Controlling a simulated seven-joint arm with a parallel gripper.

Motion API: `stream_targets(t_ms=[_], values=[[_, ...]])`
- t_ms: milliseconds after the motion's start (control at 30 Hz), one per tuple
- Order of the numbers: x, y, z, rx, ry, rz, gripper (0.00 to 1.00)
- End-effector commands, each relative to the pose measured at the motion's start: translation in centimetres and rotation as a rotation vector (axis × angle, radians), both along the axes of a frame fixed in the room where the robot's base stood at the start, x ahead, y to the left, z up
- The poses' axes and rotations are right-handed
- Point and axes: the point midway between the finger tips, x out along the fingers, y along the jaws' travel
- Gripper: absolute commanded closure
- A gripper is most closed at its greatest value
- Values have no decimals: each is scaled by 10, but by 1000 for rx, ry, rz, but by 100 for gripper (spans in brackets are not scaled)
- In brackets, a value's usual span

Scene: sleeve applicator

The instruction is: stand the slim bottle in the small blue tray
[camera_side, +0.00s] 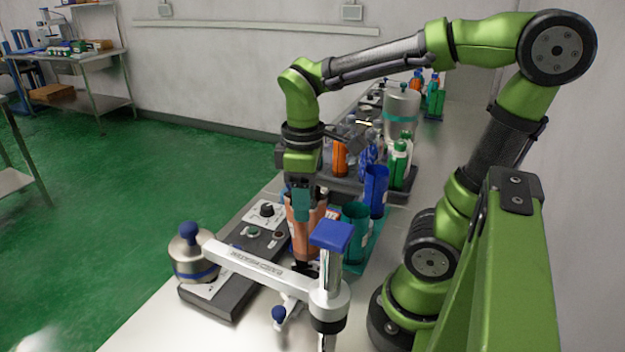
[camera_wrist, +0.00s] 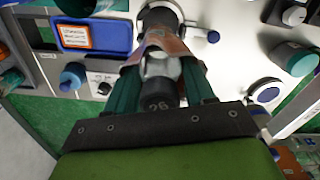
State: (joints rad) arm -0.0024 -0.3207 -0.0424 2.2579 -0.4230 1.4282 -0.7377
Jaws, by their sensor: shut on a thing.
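My gripper (camera_side: 302,200) points down over the work surface with its teal fingers shut on a copper-orange slim bottle (camera_side: 306,235). In the wrist view, the fingers of my gripper (camera_wrist: 160,82) press both sides of the bottle (camera_wrist: 178,45). A dark round end marked "26" faces the camera. The bottle looks roughly upright in the side view; its lower end is partly hidden behind the white machine arm. The small blue tray (camera_wrist: 84,48), with an orange-and-white label, lies left of the bottle in the wrist view, apart from it. I cannot make the tray out clearly in the side view.
The white applicator arm (camera_side: 250,264) and its blue-topped post (camera_side: 331,236) stand close in front of the bottle. A dark control box (camera_side: 236,290) is to the left. Teal (camera_side: 356,222) and blue (camera_side: 375,190) cups stand to the right, with green-and-white bottles (camera_side: 398,163) behind.

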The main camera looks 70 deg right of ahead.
Motion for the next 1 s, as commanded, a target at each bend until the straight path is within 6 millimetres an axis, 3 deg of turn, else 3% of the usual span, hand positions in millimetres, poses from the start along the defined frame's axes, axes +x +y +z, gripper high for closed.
stream_targets(t_ms=[500, 600, 800, 1000], values=[[36, -119, 5, 3, 16, -495, 100], [42, -123, -2, 0, 1, -517, 100], [41, -122, -40, -1, 2, -521, 100], [41, -122, -59, -1, 0, -520, 100]])
